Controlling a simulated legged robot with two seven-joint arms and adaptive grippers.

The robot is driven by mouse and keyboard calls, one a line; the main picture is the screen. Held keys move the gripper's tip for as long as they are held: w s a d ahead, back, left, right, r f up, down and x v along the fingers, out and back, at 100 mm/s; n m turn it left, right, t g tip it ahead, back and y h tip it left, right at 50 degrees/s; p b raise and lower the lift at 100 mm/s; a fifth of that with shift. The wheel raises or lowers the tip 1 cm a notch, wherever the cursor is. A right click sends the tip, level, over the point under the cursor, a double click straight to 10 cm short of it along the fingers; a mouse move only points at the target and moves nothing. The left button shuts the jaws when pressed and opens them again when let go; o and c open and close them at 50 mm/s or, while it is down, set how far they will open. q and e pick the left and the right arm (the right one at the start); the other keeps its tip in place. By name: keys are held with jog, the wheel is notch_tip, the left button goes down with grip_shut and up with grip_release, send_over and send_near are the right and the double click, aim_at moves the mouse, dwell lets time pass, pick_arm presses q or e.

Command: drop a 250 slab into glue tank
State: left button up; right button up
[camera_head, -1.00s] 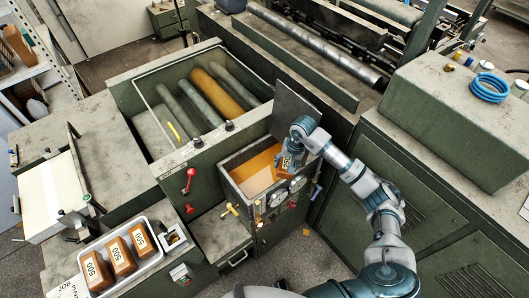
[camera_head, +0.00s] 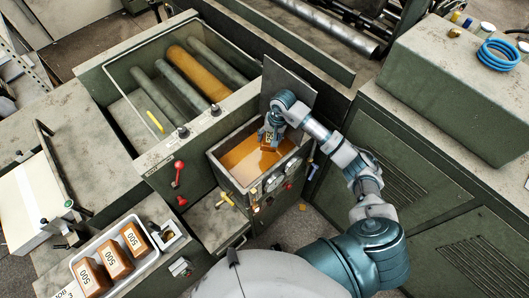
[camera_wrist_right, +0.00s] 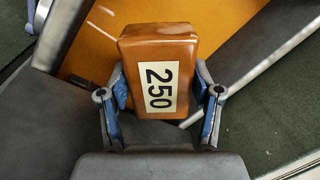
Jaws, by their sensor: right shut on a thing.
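The glue tank (camera_head: 222,167) is an open metal box with amber glue (camera_head: 241,160) in it, at the middle of the head view. My right gripper (camera_head: 270,138) is over the tank's back right part, shut on a brown slab (camera_head: 269,147). In the right wrist view the slab (camera_wrist_right: 155,50) carries a white label reading 250. The right gripper's blue fingers (camera_wrist_right: 160,100) press on its two sides, with the amber glue beyond it. The head view does not show clearly whether the slab touches the glue. My left gripper is not in view.
A white tray (camera_head: 152,262) at the lower left holds several brown slabs marked 500 (camera_head: 115,258). The tank's raised lid (camera_head: 290,85) stands close behind my right gripper. Gauges and small handles line the tank's front. A roller bath (camera_head: 107,70) lies to the upper left.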

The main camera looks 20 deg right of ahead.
jog(key=shift+a+f, duration=0.15)
jog(key=shift+a, duration=0.2)
jog(key=o, duration=1.6)
jog(key=shift+a, duration=0.1)
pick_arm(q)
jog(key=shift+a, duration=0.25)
pick_arm(e)
notch_tip(320, 180, up, 12)
jog(key=d, duration=0.2)
jog(key=shift+s+d+f, duration=0.15)
jog(key=shift+s+d, duration=0.25)
jog(key=shift+s, duration=0.05)
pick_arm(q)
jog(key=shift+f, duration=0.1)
pick_arm(e)
jog(key=shift+a, duration=0.15)
